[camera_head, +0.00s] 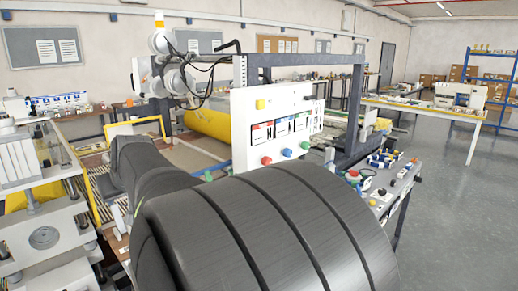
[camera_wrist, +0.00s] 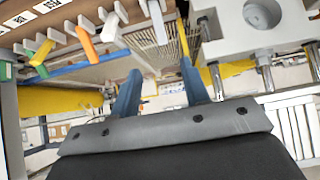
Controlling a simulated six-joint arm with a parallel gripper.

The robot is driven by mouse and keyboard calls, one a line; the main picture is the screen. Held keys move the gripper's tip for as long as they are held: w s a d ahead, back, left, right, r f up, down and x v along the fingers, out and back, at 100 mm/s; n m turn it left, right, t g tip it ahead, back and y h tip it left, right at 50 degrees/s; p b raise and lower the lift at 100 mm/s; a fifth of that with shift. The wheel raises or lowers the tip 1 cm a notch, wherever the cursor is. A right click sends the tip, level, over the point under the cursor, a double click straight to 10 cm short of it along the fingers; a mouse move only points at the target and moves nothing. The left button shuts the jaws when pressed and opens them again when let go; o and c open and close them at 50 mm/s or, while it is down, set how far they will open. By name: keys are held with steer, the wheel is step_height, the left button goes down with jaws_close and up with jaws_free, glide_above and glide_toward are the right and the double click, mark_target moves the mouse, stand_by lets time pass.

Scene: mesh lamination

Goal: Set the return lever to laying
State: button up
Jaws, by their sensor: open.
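My gripper (camera_wrist: 160,70) shows in the wrist view with its two blue-grey fingers apart and nothing between them. In the head view it is hidden behind my large dark arm. Several coloured handles stick out of a beige panel edge at the upper left of the wrist view: an orange one (camera_wrist: 87,40), a green one (camera_wrist: 41,52) and white ones. I cannot tell which handle is the return lever, or its setting. The fingers are apart from these handles. In the head view, a white control panel (camera_head: 240,135) carries coloured knobs and labelled displays.
A yellow roll (camera_head: 207,122) lies behind the panel, under a dark machine frame (camera_head: 305,60). A grey-white press (camera_head: 40,225) stands at the left. In the wrist view, a white block with a round hole (camera_wrist: 232,35) is close to the right finger. Grey floor (camera_head: 450,220) is clear at right.

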steer(key=x, duration=1.7)
steer(key=shift+w+a+f, duration=0.15)
steer(key=shift+f, duration=0.05)
steer(key=shift+w+a, duration=0.15)
steer(key=shift+a, duration=0.05)
steer(key=shift+w+a+f+g+h, duration=0.2)
steer(key=shift+w+f+g+h, duration=0.1)
steer(key=shift+g+h, duration=0.45)
steer(key=shift+w+a+f+g+h, duration=0.2)
steer(key=shift+a+f+g+h, duration=0.05)
steer(key=shift+g+h, duration=0.5)
steer(key=shift+r, duration=0.35)
steer(key=v, duration=1.6)
steer(key=shift+r, duration=0.25)
